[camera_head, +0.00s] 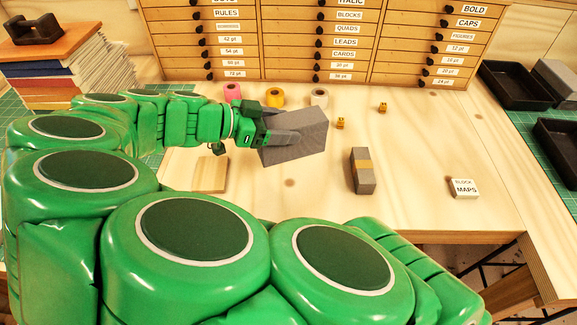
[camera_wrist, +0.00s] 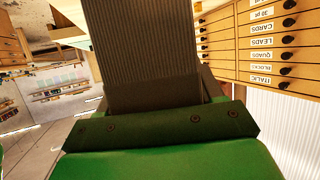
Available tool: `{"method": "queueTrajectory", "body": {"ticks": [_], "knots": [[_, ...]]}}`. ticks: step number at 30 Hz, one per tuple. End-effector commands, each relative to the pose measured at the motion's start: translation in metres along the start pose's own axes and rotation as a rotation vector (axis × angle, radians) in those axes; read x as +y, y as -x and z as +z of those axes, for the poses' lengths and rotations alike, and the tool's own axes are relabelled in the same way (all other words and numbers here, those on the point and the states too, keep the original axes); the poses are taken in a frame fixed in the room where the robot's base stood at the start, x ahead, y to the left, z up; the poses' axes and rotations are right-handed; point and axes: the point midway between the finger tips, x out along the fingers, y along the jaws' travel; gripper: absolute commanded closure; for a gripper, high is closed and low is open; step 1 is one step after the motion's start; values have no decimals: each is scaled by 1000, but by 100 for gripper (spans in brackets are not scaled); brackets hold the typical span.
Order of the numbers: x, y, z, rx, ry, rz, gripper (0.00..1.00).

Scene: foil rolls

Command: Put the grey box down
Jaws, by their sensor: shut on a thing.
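My gripper (camera_head: 285,138) is shut on a grey box (camera_head: 305,138) in the head view. The box is tilted, and it appears held above the table (camera_head: 270,205), though the exact gap is hard to tell. In the wrist view the ribbed grey box (camera_wrist: 142,40) fills the top middle, beyond the dark gripper body. The fingertips are hidden there.
Pink (camera_head: 232,92), yellow (camera_head: 275,97) and white (camera_head: 318,97) rolls stand behind my gripper. A wooden block (camera_head: 210,174) lies front left. Drawers (camera_head: 300,40) line the back. Bare table lies between the banded block and the maps box.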

Motion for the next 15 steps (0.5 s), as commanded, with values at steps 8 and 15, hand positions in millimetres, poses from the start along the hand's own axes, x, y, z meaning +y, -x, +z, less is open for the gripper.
{"method": "queueTrajectory", "body": {"ticks": [8, 15], "knots": [[0, -12, 29, 2, 6, 2, 76], [1, -18, 43, 2, 2, 2, 76]]}}
